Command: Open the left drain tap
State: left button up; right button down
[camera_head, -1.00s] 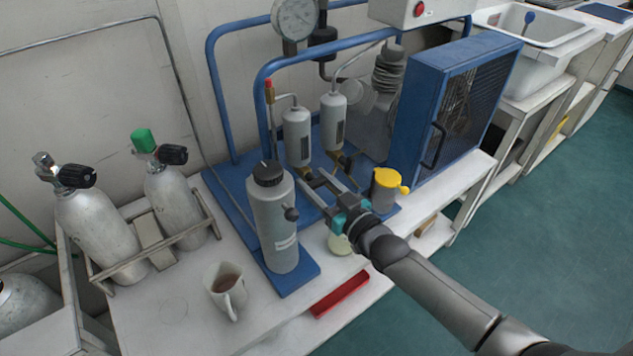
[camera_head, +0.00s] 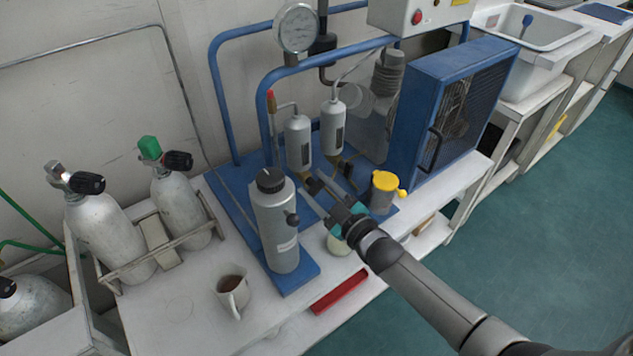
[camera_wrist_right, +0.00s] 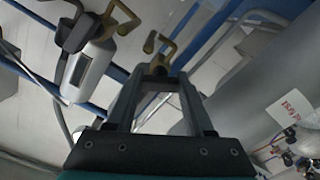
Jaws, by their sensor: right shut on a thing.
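Two grey separator cylinders hang on the blue frame, the left one (camera_head: 298,142) and the right one (camera_head: 333,127). Each has a brass drain tap at its bottom. My right gripper (camera_head: 313,182) is at the left drain tap (camera_head: 305,179), just below the left cylinder, with its fingers close together. In the right wrist view, brass parts of the left drain tap (camera_wrist_right: 160,78) show between the fingers, and the gripper (camera_wrist_right: 157,90) is shut on it. The right drain tap (camera_head: 346,166) is free. The fingers partly hide the held tap. My left gripper is out of view.
A tall grey canister (camera_head: 275,225) stands close left of my gripper. A yellow-lidded pot (camera_head: 384,190) stands close right. A mug (camera_head: 233,291) and a red tray (camera_head: 340,291) are at the front. The blue caged unit (camera_head: 455,110) is at the right.

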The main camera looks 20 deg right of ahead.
jog(key=n, duration=0.2)
jog(key=shift+n+p, duration=0.35)
jog(key=shift+n, duration=2.15)
jog(key=shift+f+n, duration=0.1)
jog(key=shift+n, duration=1)
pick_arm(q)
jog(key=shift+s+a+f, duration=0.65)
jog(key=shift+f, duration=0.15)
pick_arm(e)
jog(key=shift+n, duration=0.3)
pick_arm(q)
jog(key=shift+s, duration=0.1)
pick_arm(e)
jog(key=shift+c, duration=1.4)
grip_release()
jog(key=shift+s, duration=0.1)
